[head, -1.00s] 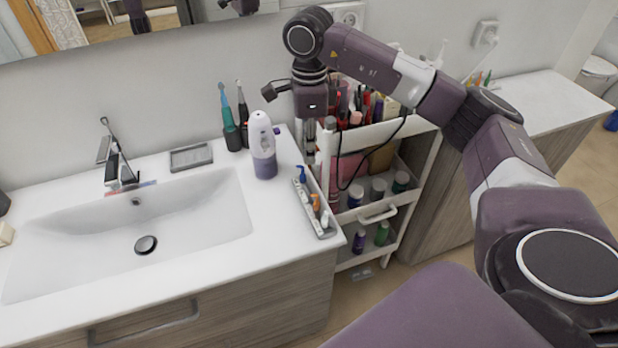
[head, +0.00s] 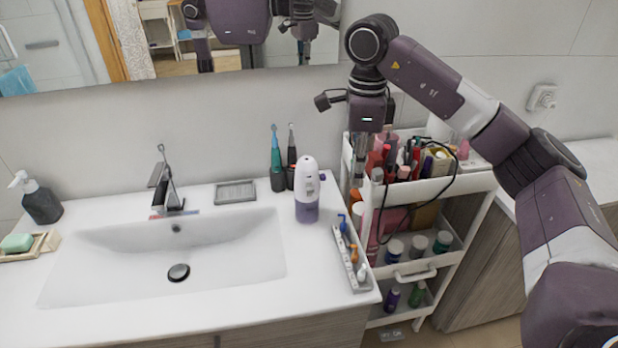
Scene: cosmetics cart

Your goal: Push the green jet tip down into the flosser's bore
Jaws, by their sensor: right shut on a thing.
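The flosser (head: 307,192) stands upright on the counter right of the sink, with a white top and a purple lower body. My right gripper (head: 357,186) points down just right of the flosser in the picture, apart from it, near the cart's left edge. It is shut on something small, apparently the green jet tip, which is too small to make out. A narrow tip tray (head: 362,285) on the counter's right edge holds a blue tip (head: 342,223), an orange tip (head: 354,252) and a white tip; no green one shows there. My left gripper is not directly in view.
Two electric toothbrushes (head: 276,165) and a soap dish (head: 236,191) stand behind the sink (head: 140,262). A cosmetics cart (head: 440,190) full of bottles stands right of the counter. A mirror hangs behind. The counter in front of the flosser is clear.

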